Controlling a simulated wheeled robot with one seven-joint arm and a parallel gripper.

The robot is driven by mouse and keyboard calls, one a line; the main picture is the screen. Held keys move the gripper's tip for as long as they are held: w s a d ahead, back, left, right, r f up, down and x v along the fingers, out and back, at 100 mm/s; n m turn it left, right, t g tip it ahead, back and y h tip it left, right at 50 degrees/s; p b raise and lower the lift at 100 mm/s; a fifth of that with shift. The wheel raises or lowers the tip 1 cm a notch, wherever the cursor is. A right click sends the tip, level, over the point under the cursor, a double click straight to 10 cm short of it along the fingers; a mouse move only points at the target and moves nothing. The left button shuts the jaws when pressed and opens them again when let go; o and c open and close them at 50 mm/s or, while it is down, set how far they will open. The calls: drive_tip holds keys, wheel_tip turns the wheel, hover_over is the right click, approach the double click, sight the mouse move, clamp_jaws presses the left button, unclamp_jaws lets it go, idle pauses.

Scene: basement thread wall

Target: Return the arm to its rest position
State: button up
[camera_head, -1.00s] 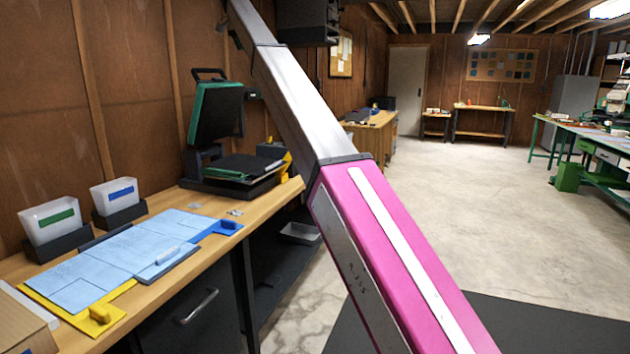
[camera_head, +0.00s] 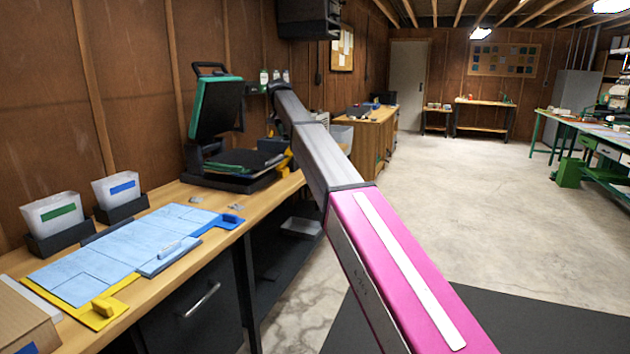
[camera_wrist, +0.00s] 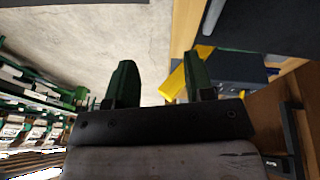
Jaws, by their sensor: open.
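My arm crosses the head view from the bottom right up to the heat press on the bench, pink near me and grey farther out. Its far end is small and dark there, and I cannot make out the fingers in that view. In the wrist view my gripper (camera_wrist: 160,85) shows two dark green fingers standing apart, with bare concrete floor and a yellow part behind the gap. Nothing is held between them.
A wooden bench (camera_head: 180,285) along the left wall carries a green-and-black press (camera_head: 215,110), two white bins (camera_head: 55,213) and light blue sheets (camera_head: 95,270) on a yellow-and-blue board. A cardboard box (camera_head: 22,320) is at the near left. Open concrete floor (camera_head: 480,210) lies right.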

drive_tip(key=s+d+f, duration=0.6)
drive_tip(key=f, duration=0.4)
drive_tip(key=s+d+f+n+g, duration=0.1)
drive_tip(key=s+d+f, duration=0.45)
drive_tip(key=f, duration=0.55)
drive_tip(key=s+d+f, duration=0.6)
drive_tip(key=f, duration=0.4)
drive_tip(key=s+d+f, duration=0.4)
drive_tip(key=s+f, duration=0.2)
drive_tip(key=s, duration=0.3)
drive_tip(key=s+d+f+n+g+y, duration=0.1)
drive_tip(key=s+d+f, duration=0.3)
drive_tip(key=s, duration=0.5)
drive_tip(key=s+d+f+y, duration=0.1)
drive_tip(key=s+d+f, duration=0.4)
drive_tip(key=s+f, duration=0.4)
drive_tip(key=shift+s+g, duration=0.3)
drive_tip(key=shift+s, duration=0.3)
